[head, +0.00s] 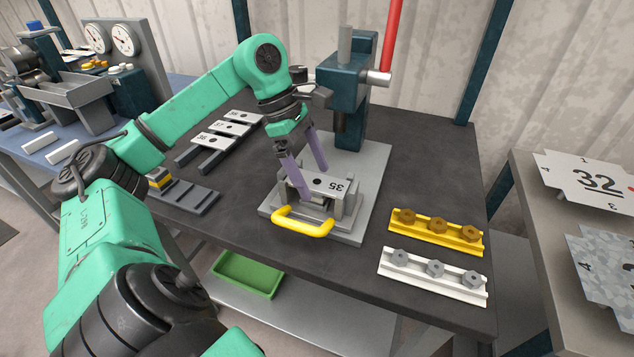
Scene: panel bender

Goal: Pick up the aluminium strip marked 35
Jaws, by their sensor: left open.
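The aluminium strip marked 35 (324,185) lies flat in the grey fixture (350,212) at the foot of the press. It shows a dark hole beside its number. My left gripper (311,183) is over the strip from behind, its two purple fingers apart and pointing down. One finger is at the left part of the strip and the other near its far edge. I cannot tell whether either finger touches it. My right gripper is not in view.
A press (343,80) with a red lever (392,35) stands behind the fixture. A yellow handle (302,222) is at its front. More numbered strips (220,127) rest on a rack to the left. Yellow (436,231) and white (432,276) rails with knobs lie right.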

